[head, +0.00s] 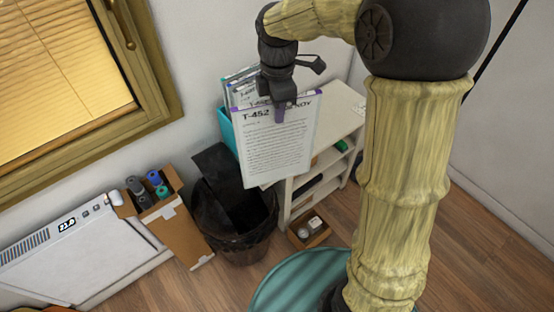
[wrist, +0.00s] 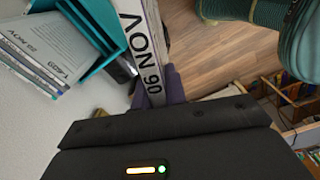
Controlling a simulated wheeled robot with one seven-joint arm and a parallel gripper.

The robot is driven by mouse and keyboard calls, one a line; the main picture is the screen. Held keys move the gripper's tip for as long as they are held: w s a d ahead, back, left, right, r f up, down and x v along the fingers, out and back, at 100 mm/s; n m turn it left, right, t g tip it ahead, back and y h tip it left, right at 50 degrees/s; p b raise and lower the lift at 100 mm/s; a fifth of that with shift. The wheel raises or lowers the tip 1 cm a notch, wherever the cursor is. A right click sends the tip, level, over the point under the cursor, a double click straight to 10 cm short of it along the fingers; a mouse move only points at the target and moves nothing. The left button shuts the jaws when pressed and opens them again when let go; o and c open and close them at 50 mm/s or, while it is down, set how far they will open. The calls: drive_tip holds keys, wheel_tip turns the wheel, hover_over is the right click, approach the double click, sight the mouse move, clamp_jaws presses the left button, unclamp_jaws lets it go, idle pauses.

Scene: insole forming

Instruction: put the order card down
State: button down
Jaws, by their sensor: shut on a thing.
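The order card (head: 275,150) is a white printed sheet headed T-452 with a purple top edge. It hangs upright from my gripper (head: 281,110), which is shut on its top edge. In the wrist view the card (wrist: 144,42) shows nearly edge-on, with "06 NOV" on it, beside my purple fingers (wrist: 173,86). A teal holder (head: 226,130) stands behind the card on the left, with other cards (head: 240,82) in it. The wrist view shows the holder (wrist: 92,22) and its cards (wrist: 40,55) at the upper left. The held card hides part of the holder.
A white shelf unit (head: 338,122) stands behind and right of the card. A black bin (head: 245,235) is below it. A cardboard box with rolls (head: 170,228) and a white heater (head: 75,258) are at the left. A small box (head: 309,238) lies on the floor.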

sight(301, 161)
drive_tip(key=d+f+m, duration=0.2)
drive_tip(key=f+m, duration=0.2)
drive_tip(key=f, duration=0.3)
drive_tip(key=d+f+m, duration=0.2)
drive_tip(key=f+m, duration=0.2)
drive_tip(key=f, duration=0.3)
drive_tip(key=d+f+m, duration=0.3)
drive_tip(key=f+m, duration=0.2)
drive_tip(key=f, duration=0.2)
drive_tip(key=shift+w+f, duration=0.2)
drive_tip(key=shift+f, duration=0.05)
drive_tip(key=d+f+m+b, duration=0.2)
drive_tip(key=f+m, duration=0.2)
drive_tip(key=f, duration=0.4)
drive_tip(key=d+f+m+b, duration=0.2)
drive_tip(key=f+m, duration=0.1)
drive_tip(key=f, duration=0.5)
drive_tip(key=shift+w+d+f+m, duration=0.2)
drive_tip(key=shift+d+f+m, duration=0.05)
drive_tip(key=shift+f+m, duration=0.15)
drive_tip(key=shift+r, duration=0.1)
drive_tip(key=shift+d, duration=0.1)
